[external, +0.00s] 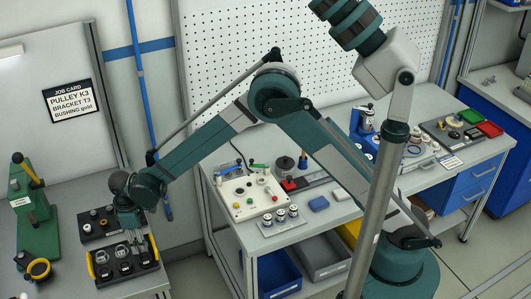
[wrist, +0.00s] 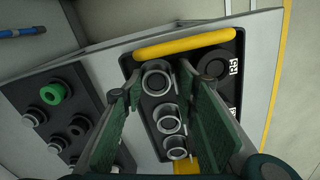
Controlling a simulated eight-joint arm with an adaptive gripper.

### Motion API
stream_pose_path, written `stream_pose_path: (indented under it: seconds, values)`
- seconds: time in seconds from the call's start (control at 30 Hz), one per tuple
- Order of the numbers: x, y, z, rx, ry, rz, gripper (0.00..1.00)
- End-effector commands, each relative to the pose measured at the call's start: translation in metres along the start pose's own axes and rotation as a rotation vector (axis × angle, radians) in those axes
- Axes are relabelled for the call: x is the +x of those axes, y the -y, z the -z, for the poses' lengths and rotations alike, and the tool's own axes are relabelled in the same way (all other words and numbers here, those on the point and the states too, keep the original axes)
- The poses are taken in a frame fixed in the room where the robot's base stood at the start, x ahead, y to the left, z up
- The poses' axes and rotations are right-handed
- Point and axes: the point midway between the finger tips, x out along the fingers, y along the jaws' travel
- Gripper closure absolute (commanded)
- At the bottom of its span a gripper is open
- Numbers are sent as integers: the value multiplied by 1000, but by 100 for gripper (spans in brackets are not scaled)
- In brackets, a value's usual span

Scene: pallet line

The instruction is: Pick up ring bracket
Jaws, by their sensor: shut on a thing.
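A grey ring bracket (wrist: 157,80) sits between the fingertips of my gripper (wrist: 160,84) in the wrist view, with a finger on each side. My gripper (external: 132,238) is shut on it and points down over the black tray (external: 149,274) in the external view. Two more ring brackets, a middle one (wrist: 168,120) and a lower one (wrist: 176,146), line up below it in the wrist view. I cannot tell whether the held bracket is clear of the tray floor. The fingers hide part of the tray.
The tray has yellow handles (wrist: 185,41) and dark round parts (wrist: 213,64) on its right side. A second dark tray (wrist: 50,105) with a green ring (wrist: 54,92) lies to the left. A green press (external: 36,215) stands left of the trays. A job card (external: 72,101) hangs behind.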

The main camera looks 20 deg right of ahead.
Motion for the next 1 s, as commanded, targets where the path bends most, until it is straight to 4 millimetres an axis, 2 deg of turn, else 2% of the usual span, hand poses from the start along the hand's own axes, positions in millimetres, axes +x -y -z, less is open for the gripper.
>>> stream_pose_path:
  seconds: [0.27, 0.7, 1.0]
  values:
    - [-24, 0, 0, 0, 0, 0, 84]
    - [-86, 0, 0, 0, 0, 0, 84]
    - [-98, 0, 0, 0, 0, 0, 84]
